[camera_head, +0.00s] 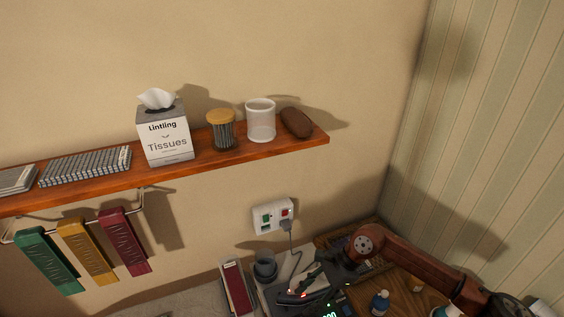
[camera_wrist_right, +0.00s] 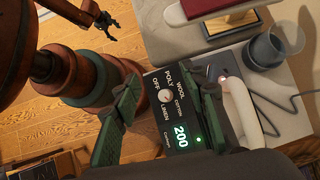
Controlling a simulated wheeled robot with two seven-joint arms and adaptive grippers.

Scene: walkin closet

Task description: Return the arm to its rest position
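My right arm (camera_head: 415,262) reaches in from the right in the head view, bent over the ironing corner. Its gripper (camera_head: 300,284) is low in the picture, above the iron station. In the right wrist view the two green fingers of this gripper (camera_wrist_right: 168,84) stand apart with nothing between them. The dial panel (camera_wrist_right: 168,110), reading 200, shows behind the gap. A white and dark iron (camera_wrist_right: 243,112) lies just right of the right finger; contact cannot be told. My left gripper (camera_wrist_right: 107,24) shows small at the wrist view's top left, fingers apart, over the wood floor.
A wall socket (camera_head: 272,215) has a cord.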

